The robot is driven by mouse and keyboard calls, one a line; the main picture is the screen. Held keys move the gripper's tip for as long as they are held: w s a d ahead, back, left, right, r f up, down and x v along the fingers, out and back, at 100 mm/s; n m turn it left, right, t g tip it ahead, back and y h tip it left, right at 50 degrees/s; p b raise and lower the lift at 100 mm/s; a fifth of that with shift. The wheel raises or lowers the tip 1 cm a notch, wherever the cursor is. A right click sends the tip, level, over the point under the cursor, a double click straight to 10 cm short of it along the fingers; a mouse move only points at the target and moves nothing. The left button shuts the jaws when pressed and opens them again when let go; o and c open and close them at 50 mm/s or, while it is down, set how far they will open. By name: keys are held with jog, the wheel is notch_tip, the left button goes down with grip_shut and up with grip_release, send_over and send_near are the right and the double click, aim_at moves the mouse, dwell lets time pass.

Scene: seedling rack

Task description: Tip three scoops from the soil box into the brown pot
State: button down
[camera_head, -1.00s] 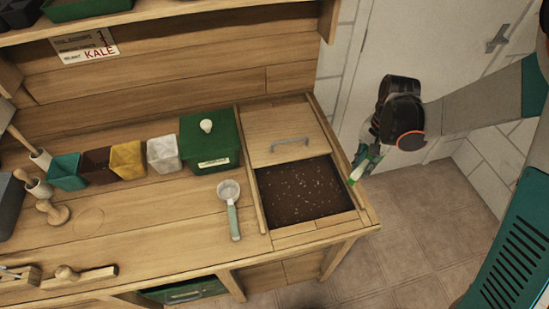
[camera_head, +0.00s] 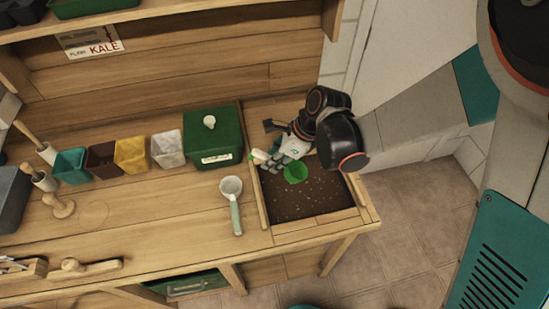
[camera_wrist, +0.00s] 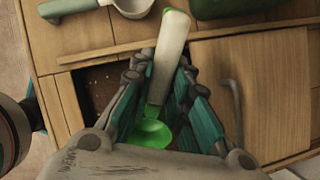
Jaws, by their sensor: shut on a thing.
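My gripper (camera_head: 278,157) is shut on the white handle of a green scoop (camera_head: 296,173). The scoop's bowl is over the back part of the dark soil in the soil box (camera_head: 314,226); I cannot tell whether it touches the soil. In the wrist view the scoop's white handle (camera_wrist: 170,50) sticks up between my fingers, and its green bowl (camera_wrist: 152,133) looks empty. The brown pot (camera_head: 103,160) stands in the row on the bench at left, between the teal and yellow pots. The inside of the brown pot is dark.
A second scoop with a white bowl (camera_head: 231,187) lies on the bench just left of the soil box. A green lidded box (camera_head: 213,137) stands behind it. Yellow (camera_head: 131,155), white (camera_head: 167,150) and teal (camera_head: 71,166) pots flank the brown one. The wooden lid (camera_wrist: 240,95) covers the box's back.

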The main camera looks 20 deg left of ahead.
jog(key=d+f+h+b, duration=0.1)
jog(key=d+f+b, duration=0.45)
jog(key=f, duration=0.55)
jog(key=shift+w+a+r+t+h+p, duration=0.15)
jog(key=shift+a+r+h+p, duration=0.55)
jog(key=shift+r+p, duration=0.7)
jog(key=shift+a+r+t+h+p, duration=0.1)
jog(key=shift+a+r+h+p, duration=0.55)
jog(key=shift+r, duration=1.15)
jog(key=shift+w+a+r+t+h+p, duration=0.15)
jog(key=shift+a+r+h+p, duration=0.25)
jog(key=shift+r+h+p, duration=0.85)
jog(key=shift+s+r+y, duration=0.1)
jog(key=shift+r+y, duration=0.2)
jog(key=shift+r, duration=0.05)
